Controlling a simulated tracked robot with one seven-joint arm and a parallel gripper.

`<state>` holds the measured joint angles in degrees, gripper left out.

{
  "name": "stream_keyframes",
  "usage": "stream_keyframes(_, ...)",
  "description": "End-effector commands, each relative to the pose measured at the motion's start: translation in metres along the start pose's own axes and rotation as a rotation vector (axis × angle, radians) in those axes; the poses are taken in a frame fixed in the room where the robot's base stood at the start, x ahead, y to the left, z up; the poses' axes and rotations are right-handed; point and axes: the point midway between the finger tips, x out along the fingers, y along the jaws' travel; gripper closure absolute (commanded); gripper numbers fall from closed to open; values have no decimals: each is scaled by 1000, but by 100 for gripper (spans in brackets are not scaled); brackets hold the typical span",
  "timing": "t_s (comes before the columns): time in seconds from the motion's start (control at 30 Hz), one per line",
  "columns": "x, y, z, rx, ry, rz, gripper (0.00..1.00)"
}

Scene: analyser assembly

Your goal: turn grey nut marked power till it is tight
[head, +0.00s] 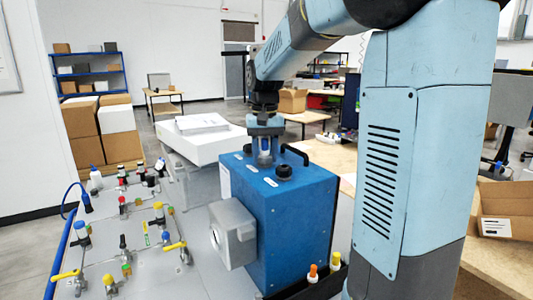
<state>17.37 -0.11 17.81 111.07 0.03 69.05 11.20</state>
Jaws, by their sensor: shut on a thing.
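A blue analyser box (300,215) stands in the middle of the head view, with small white labels and a black handle on its top. My gripper (265,158) points straight down at the back left of the box top. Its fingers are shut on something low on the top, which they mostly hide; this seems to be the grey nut. A dark round knob (284,172) sits apart from the gripper, to its right on the same top. The lettering on the labels is too small to read.
A grey housing (233,233) juts from the box's left front side. A grey panel (150,275) with several coloured valves and fittings lies to the left. Orange and yellow capped bottles (313,272) stand close to the box's front right. A white case (203,143) lies behind.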

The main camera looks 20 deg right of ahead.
Motion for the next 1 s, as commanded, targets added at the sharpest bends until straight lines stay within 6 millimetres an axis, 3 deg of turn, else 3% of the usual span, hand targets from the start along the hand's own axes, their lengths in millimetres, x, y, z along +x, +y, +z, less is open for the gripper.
stream_keyframes(1.0, -1, 0, 1, 1040, 1, -1, 94)
